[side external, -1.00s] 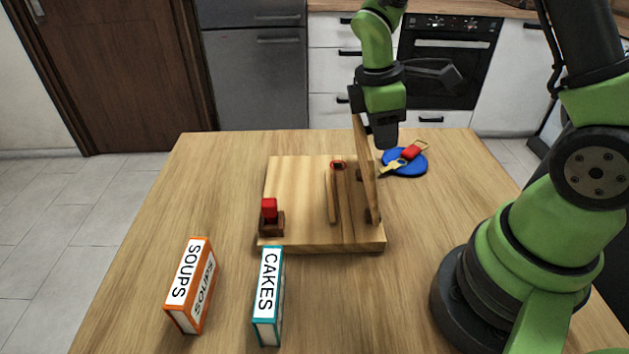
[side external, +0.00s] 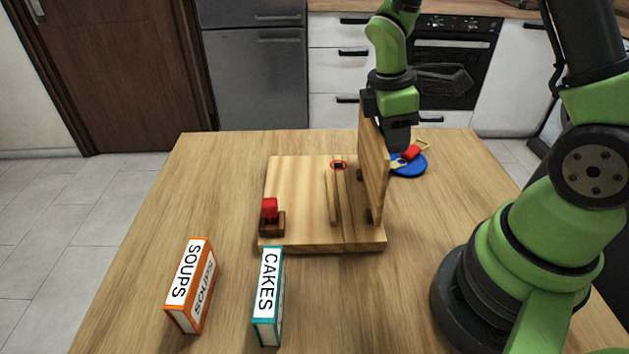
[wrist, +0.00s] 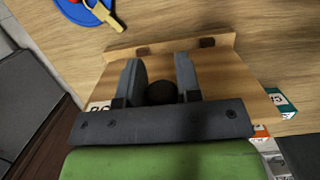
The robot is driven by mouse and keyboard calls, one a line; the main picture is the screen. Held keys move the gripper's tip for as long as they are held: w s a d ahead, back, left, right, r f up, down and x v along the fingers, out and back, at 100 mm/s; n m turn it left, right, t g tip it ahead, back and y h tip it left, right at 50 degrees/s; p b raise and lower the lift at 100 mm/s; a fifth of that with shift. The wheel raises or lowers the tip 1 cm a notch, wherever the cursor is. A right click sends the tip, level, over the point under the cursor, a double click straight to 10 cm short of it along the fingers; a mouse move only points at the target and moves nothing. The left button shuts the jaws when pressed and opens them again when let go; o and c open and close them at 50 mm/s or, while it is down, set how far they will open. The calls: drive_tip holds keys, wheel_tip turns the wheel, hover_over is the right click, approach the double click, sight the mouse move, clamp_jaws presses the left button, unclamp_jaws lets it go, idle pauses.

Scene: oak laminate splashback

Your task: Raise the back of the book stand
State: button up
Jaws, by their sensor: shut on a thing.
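The book stand's light wooden base (side external: 300,185) lies on the table. Its back panel (side external: 372,150) stands up near the base's right side, close to upright, with its wide face showing. In the wrist view, the panel (wrist: 220,75) fills the middle, with two dark hinges at its foot. My gripper (wrist: 160,68) is shut on a dark round knob (wrist: 162,93) on the panel. In the side view my gripper (side external: 397,142) is at the panel's right side, and the panel hides the knob. A loose-looking wooden strut (side external: 333,198) lies on the base.
A red block in a dark holder (side external: 270,209) sits at the base's left. The orange SOUPS book (side external: 190,285) and teal CAKES book (side external: 268,296) stand in front.

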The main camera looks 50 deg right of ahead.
drive_tip(key=shift+s+d, duration=0.1)
drive_tip(key=shift+d, duration=0.05)
drive_tip(key=shift+s+d+f, duration=0.45)
drive_tip(key=shift+s+d, duration=0.35)
drive_tip(key=o, duration=1.5)
drive_tip(key=shift+o, duration=0.2)
wheel_tip(320, 180, up, 9)
drive_tip(key=shift+s+d, duration=0.3)
idle(0.3)
drive_tip(key=shift+r, duration=0.1)
